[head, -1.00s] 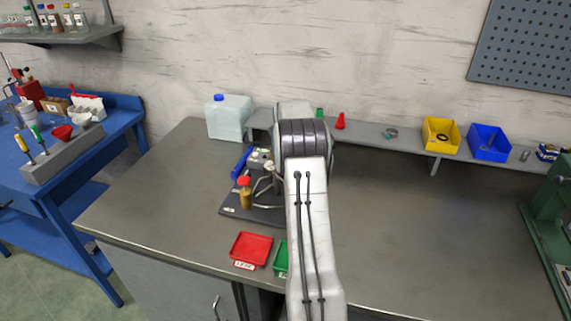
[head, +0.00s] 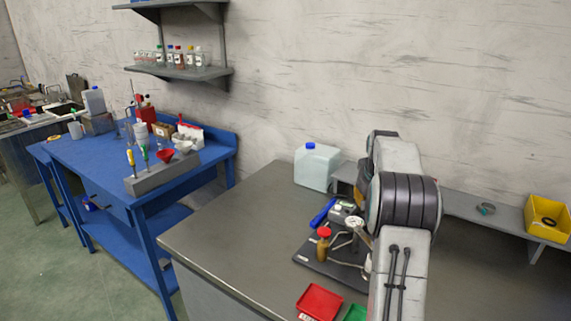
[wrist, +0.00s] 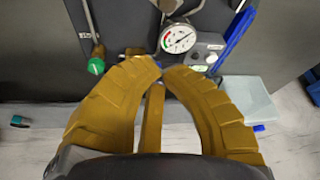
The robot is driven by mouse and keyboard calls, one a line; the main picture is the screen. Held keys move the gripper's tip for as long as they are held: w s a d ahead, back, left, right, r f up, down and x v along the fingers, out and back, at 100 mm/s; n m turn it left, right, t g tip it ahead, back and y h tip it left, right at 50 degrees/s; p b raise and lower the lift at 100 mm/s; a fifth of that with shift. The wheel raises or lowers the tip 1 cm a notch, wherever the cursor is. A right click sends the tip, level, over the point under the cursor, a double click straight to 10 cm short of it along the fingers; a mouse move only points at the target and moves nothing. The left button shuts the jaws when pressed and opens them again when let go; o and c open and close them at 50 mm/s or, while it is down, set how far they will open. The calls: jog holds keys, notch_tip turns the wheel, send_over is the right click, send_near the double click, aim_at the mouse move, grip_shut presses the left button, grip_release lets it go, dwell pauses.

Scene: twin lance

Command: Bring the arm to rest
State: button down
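My arm (head: 402,270) reaches over the grey bench (head: 225,235) at the right of the head view. My gripper (wrist: 161,66) shows in the wrist view with its yellow fingers closed together at the tips. I see nothing between the tips. In the head view the gripper is hidden behind my arm. Beyond the tips in the wrist view are a round pressure gauge (wrist: 178,38) and a blue bar-like piece (wrist: 235,38). The dark rig plate (head: 315,258) with the gauge lies on the bench beside my arm.
A red tray (head: 318,303) and green tray (head: 355,313) lie in front. A pale jug (head: 317,168) stands behind. A yellow bin (head: 546,220) sits on the ledge. A blue workbench (head: 100,160) stands left.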

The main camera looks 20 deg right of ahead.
jog(key=shift+a+r, duration=0.1)
jog(key=s+a+r+n+y+p, duration=0.15)
jog(key=s+a+r, duration=0.25)
jog(key=a, duration=0.7)
jog(key=s+a+r+n, duration=0.2)
jog(key=s+a+r, duration=0.15)
jog(key=a, duration=0.65)
jog(key=s+a+f+n, duration=0.2)
jog(key=s+a, duration=0.5)
jog(key=s, duration=0.3)
jog(key=s+a+f+n+y, duration=0.1)
jog(key=s+a+f+n, duration=0.1)
jog(key=s+a, duration=0.5)
jog(key=s, duration=0.3)
jog(key=shift+s+a+f+p, duration=0.15)
jog(key=shift+s+f+p, duration=0.15)
jog(key=shift+s, duration=0.1)
